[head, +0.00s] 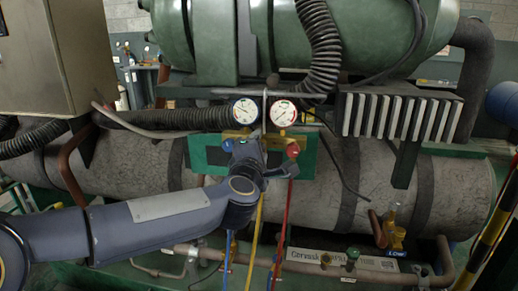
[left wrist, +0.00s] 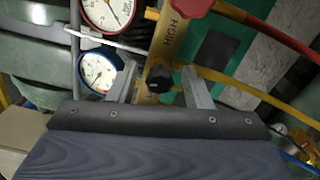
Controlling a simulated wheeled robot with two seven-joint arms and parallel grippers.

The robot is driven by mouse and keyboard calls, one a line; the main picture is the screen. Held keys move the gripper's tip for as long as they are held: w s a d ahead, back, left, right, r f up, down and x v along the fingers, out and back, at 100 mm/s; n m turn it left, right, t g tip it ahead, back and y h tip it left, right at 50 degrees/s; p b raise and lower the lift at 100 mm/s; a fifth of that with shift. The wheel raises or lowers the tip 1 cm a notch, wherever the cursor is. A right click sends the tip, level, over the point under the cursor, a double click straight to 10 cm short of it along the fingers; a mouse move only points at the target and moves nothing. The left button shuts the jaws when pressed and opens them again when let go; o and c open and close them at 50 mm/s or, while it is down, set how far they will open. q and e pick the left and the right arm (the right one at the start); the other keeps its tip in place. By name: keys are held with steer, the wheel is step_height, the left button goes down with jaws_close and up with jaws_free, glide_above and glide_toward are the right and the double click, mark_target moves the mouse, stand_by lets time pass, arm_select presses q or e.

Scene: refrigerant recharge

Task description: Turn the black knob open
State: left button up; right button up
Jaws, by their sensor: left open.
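My left gripper (left wrist: 160,85) is open, with one finger on each side of the knob; a gap shows on both sides, and I see no clear contact. In the head view my left gripper (head: 247,150) is in front of the manifold and hides the black knob. The red knob (head: 293,150) is just to its right and also shows at the top of the left wrist view (left wrist: 193,5). My right gripper is not in view.
Two round gauges, one on the left (head: 245,111) and one on the right (head: 283,112), stand above the manifold. Yellow (head: 256,245) and red (head: 283,230) hoses hang below. A black corrugated hose (head: 322,45) and a finned block (head: 400,117) are close by on the right.

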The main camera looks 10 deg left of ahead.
arm_select(q)
steer(key=s, duration=0.7)
steer(key=shift+s+a, duration=0.15)
steer(key=shift+s, duration=0.2)
steer(key=s+a+f+m+g+h, duration=0.1)
steer(key=s+a+f+m+g, duration=0.3)
steer(key=s+f+m, duration=0.4)
steer(key=s+a+f+m+g+h, duration=0.1)
steer(key=s+a+f+m+g, duration=0.25)
steer(key=s+f, duration=0.5)
steer(key=s+a+f+m+g+h, duration=0.1)
steer(key=s+a+f+m+g, duration=0.2)
steer(key=s+f+m+g, duration=0.55)
step_height(320, 180, up, 20)
steer(key=s+n+t+p, duration=0.1)
steer(key=s+t+p, duration=0.2)
steer(key=p, duration=1.5)
steer(key=shift+r+n+t, duration=0.25)
steer(key=shift+n+t, duration=0.05)
